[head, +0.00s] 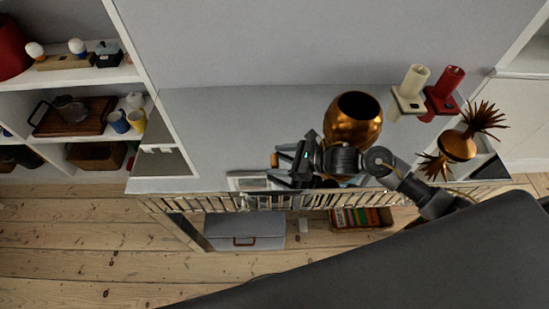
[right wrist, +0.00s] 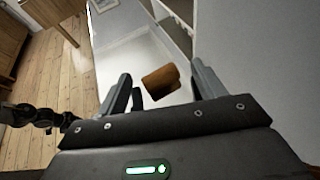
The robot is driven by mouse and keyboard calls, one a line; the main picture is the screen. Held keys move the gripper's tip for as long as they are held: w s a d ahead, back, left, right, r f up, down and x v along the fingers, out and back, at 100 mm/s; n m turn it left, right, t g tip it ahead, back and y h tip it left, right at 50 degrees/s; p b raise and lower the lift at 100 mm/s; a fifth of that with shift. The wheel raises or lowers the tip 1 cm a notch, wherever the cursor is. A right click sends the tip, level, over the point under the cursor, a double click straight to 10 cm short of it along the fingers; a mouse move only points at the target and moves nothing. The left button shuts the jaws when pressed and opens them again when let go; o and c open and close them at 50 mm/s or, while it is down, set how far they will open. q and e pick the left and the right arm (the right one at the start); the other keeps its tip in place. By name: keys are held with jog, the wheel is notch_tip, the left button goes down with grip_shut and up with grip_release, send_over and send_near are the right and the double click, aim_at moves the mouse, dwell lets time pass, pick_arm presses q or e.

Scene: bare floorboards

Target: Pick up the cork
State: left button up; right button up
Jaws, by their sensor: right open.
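The cork (right wrist: 161,81) is a small brown cylinder. In the right wrist view it shows between the two fingers of my right gripper (right wrist: 161,76), with a visible gap on each side. In the head view the cork (head: 275,160) is a small orange-brown spot at the left end of my right gripper (head: 284,168), partly hidden. My right gripper is open. My left gripper does not show clearly in either view.
A copper vase (head: 353,119) stands right beside my right arm. Cream (head: 413,83) and red (head: 446,90) candles in holders and a spiky-leaved plant pot (head: 457,146) stand to the right. A slatted rail (head: 330,198) runs along the front. Shelves (head: 75,77) are at left.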

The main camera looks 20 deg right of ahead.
jog(key=shift+f, duration=0.1)
jog(key=c, duration=1.1)
jog(key=shift+c, duration=0.2)
